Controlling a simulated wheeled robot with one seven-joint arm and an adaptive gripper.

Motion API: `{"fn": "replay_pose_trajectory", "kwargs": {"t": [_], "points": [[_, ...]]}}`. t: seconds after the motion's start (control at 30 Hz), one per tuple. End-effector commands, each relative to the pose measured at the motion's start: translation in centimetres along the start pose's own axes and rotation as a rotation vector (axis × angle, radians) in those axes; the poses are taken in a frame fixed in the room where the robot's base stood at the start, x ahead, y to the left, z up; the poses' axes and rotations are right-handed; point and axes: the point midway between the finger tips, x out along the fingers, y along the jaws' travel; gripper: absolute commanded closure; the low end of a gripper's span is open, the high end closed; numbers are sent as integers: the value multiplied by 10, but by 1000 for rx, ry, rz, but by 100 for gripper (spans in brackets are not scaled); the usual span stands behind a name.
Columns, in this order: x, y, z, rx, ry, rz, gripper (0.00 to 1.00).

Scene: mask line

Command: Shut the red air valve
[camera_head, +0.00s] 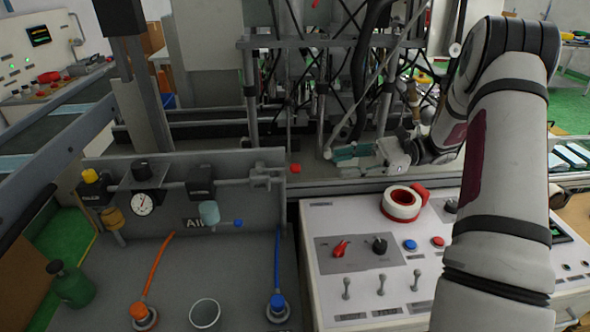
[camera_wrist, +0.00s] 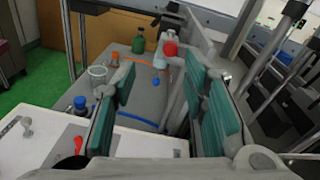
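A small red knob (camera_head: 295,168), apparently the air valve's handle, shows just beyond the right end of the grey panel marked with lettering like "AIR". In the wrist view a red rounded knob (camera_wrist: 170,48), apparently the same part, shows beyond and between my fingers. My gripper (camera_head: 332,158) is to the right of the red knob in the head view, with its teal fingers pointing left. In the wrist view my gripper (camera_wrist: 160,72) is open, with a clear gap between the teal pads and nothing held. The fingers are apart from the knob.
The grey air panel (camera_head: 232,205) carries a gauge (camera_head: 142,204). A control box has a red switch (camera_head: 340,248), levers and a red-and-white ring (camera_head: 402,203). A cup (camera_head: 205,314) and green bottle (camera_head: 72,284) stand left. Machine frame posts (camera_head: 250,95) rise behind.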

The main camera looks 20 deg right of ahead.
Motion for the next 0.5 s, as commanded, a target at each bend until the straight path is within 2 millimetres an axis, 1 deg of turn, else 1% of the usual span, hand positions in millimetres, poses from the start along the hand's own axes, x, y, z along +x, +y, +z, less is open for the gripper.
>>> {"fn": "replay_pose_trajectory", "kwargs": {"t": [0.03, 0.1, 0.23, 0.37, 0.5], "points": [[-7, -2, -9, 14, -25, -27, 60], [-13, -5, -16, 25, -47, -54, 60], [-16, -7, -20, 33, -66, -72, 60], [-4, -8, -19, 34, -67, -72, 60], [19, -9, -16, 35, -67, -69, 60]]}}
